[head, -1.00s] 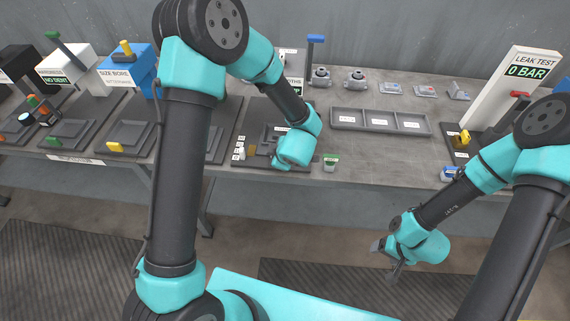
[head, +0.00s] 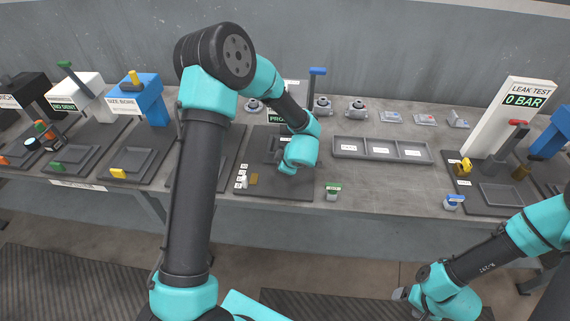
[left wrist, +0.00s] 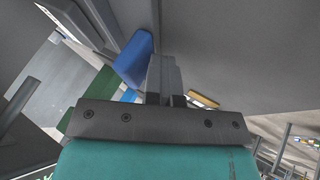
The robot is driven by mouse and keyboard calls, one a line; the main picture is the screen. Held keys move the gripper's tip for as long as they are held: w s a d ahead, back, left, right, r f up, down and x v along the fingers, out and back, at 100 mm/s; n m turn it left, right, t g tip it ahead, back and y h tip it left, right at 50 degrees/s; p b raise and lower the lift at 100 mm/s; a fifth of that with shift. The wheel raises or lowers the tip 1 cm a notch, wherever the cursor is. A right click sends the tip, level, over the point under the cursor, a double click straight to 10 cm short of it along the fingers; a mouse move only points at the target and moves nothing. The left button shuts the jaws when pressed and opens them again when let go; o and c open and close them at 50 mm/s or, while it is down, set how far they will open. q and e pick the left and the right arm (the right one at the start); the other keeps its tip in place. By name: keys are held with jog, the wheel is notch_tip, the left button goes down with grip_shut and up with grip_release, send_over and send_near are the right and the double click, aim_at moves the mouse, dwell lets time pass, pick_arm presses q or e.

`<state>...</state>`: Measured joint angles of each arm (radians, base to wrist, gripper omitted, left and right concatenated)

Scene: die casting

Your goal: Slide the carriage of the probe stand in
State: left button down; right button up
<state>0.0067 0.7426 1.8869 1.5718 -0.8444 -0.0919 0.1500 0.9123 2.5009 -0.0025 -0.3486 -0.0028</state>
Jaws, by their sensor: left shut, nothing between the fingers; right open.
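The probe stand is at the middle back of the bench, partly hidden behind my left arm. Its dark base plate (head: 290,188) and part of its green-lettered sign (head: 279,118) show. A post with a blue handle (head: 317,72) rises at its right. My left gripper (left wrist: 162,78) is shut and empty, with a blue block (left wrist: 133,60) close to the left of its fingertips in the left wrist view. I cannot tell whether they touch. In the head view its fingers are hidden behind the wrist, above the plate. The carriage is not clearly seen. My right gripper (head: 402,294) is open, low in front of the bench.
A grey three-part tray (head: 381,158) lies right of the stand, with several metal parts (head: 356,108) behind it. A green-topped stamp-like piece (head: 333,190) stands near the bench's front edge. The leak test station (head: 515,115) is at the right. Several gauge stations stand left.

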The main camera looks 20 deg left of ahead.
pick_arm(q)
jog(key=shift+w+a, duration=0.15)
jog(key=shift+w, duration=0.05)
jog(key=shift+s+d, duration=0.2)
jog(key=shift+s, duration=0.3)
jog(key=s, duration=0.1)
jog(key=s+d, duration=0.1)
jog(key=s, duration=0.1)
jog(key=shift+s+d+r, duration=0.2)
jog(key=shift+d+r, duration=0.1)
jog(key=shift+r, duration=0.1)
jog(key=v, duration=0.9)
jog(key=shift+s+d+f, duration=0.1)
jog(key=shift+s+d, duration=0.05)
